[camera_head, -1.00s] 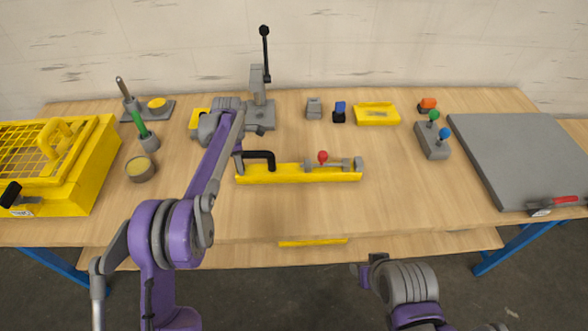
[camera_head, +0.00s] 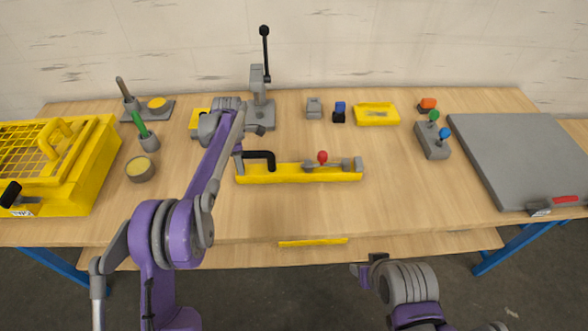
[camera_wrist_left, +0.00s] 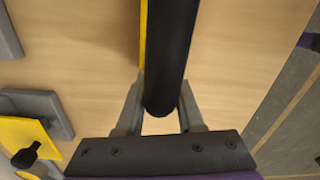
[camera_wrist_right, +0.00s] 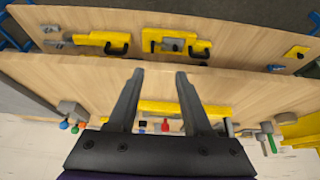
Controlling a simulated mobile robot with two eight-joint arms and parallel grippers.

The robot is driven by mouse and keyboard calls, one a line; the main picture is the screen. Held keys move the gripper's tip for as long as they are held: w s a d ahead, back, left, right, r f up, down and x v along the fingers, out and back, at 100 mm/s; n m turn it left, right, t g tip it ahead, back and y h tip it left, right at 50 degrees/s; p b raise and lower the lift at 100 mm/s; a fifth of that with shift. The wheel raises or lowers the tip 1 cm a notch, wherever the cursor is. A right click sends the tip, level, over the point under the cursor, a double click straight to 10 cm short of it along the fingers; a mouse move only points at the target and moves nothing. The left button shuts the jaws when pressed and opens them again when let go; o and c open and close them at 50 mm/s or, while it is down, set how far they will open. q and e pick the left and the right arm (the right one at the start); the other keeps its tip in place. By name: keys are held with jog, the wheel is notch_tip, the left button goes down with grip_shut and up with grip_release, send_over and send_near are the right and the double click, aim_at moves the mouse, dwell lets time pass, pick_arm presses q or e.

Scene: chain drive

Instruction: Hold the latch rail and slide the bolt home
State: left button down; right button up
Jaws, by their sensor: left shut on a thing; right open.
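The yellow latch rail (camera_head: 285,174) lies on the table in front of me, with a black handle (camera_head: 262,155) at its left end. On its right part sits a grey bolt (camera_head: 335,164) with a red knob (camera_head: 322,157), beside a grey block at the rail's right end. My left gripper (camera_head: 238,158) is at the rail's left end. In the left wrist view its fingers (camera_wrist_left: 160,110) are shut on the black handle (camera_wrist_left: 168,55). My right gripper (camera_head: 362,272) is in front of the table, away from the rail. In the right wrist view its fingers (camera_wrist_right: 155,80) are apart and empty.
A yellow cage box (camera_head: 75,185) stands at the left and a grey panel (camera_head: 520,160) lies at the right. A lever press (camera_head: 259,110), a yellow tray (camera_head: 377,114) and a switch box (camera_head: 432,142) stand behind the rail.

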jog(key=o, duration=0.3)
jog(key=shift+o, duration=0.2)
jog(key=w+r+g, duration=0.1)
jog(key=w+r, duration=0.6)
jog(key=w, duration=0.3)
jog(key=shift+a+r+n, duration=0.15)
jog(key=shift+a+n, duration=0.15)
jog(key=shift+a, duration=0.05)
jog(key=w+a+r+g, duration=0.15)
jog(key=w+r, duration=0.25)
jog(key=w, duration=0.7)
jog(key=n+g, duration=0.2)
jog(key=g, duration=0.1)
send_near(323, 153)
jog(key=shift+s, duration=0.1)
notch_tip(323, 153, down, 12)
jog(key=shift+r, duration=0.15)
